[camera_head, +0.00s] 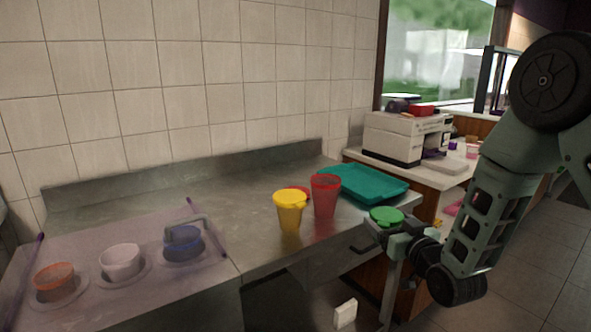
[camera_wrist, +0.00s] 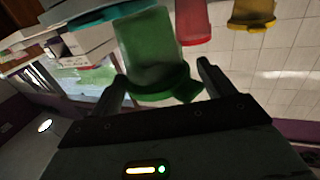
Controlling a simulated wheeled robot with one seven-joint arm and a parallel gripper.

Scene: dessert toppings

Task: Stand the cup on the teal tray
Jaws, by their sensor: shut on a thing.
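A green cup with a green lid (camera_head: 386,215) is held at the right front of the counter, beyond its edge. In the wrist view, whose picture is upside down, the green cup (camera_wrist: 150,50) sits between the two fingers. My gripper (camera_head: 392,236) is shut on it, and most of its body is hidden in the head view. The cup looks roughly upright, lid up. The teal tray (camera_head: 362,184) lies on the counter's right end, behind and left of the held cup. Its visible surface is bare.
A red cup (camera_head: 325,196) stands just left of the tray's front, and a lidded yellow cup (camera_head: 290,209) stands left of it. Topping bowls (camera_head: 121,261) sit under a clear guard at left. A white machine (camera_head: 405,138) stands behind the tray.

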